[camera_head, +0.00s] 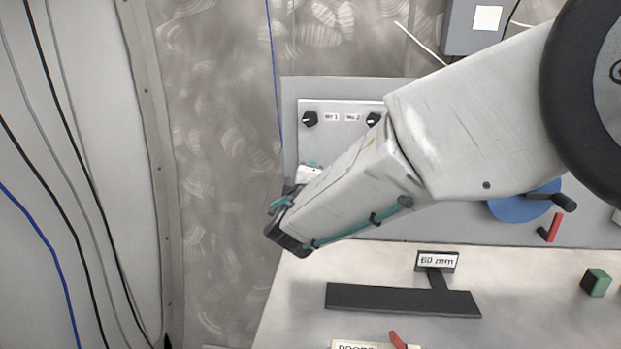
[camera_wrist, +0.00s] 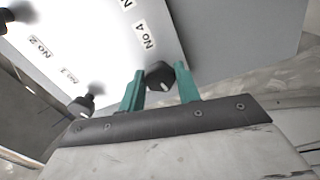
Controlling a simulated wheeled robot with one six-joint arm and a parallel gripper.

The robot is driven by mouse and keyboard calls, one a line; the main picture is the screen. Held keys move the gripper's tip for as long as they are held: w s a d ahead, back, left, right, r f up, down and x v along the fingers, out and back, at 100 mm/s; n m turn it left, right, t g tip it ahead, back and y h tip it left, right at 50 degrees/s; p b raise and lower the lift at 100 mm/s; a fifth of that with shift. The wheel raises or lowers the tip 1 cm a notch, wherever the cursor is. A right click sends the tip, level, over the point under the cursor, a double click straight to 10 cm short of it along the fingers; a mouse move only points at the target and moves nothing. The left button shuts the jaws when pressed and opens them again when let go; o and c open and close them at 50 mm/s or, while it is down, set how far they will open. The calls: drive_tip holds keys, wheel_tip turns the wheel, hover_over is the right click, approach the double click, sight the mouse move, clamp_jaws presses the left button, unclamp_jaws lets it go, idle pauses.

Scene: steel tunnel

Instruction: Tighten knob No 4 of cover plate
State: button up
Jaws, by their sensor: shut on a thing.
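The cover plate (camera_head: 340,137) is a pale panel at the back of the bench. In the wrist view the plate (camera_wrist: 95,28) fills the upper left. Knob No 4 (camera_wrist: 159,75) is black and sits beside its "No 4" label (camera_wrist: 148,36). My gripper (camera_wrist: 160,82) has its two teal fingers on either side of this knob and is shut on it. In the head view my arm hides the knob and most of the fingers. Two other black knobs show there, one by label No 1 (camera_head: 310,118) and one by label No 2 (camera_head: 373,119).
Another black knob (camera_wrist: 80,105) stands left of my fingers in the wrist view. On the bench are a black stand marked "60 mm" (camera_head: 403,300) and a green-black block (camera_head: 596,282). A blue disc with a handle (camera_head: 520,207) is at the right. Cables run down the left wall.

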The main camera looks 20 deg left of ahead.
drive_tip(key=shift+f, duration=0.15)
drive_tip(key=o, duration=1)
drive_tip(key=v, duration=0.7)
drive_tip(key=shift+s+d, duration=0.1)
drive_tip(key=shift+s, duration=0.3)
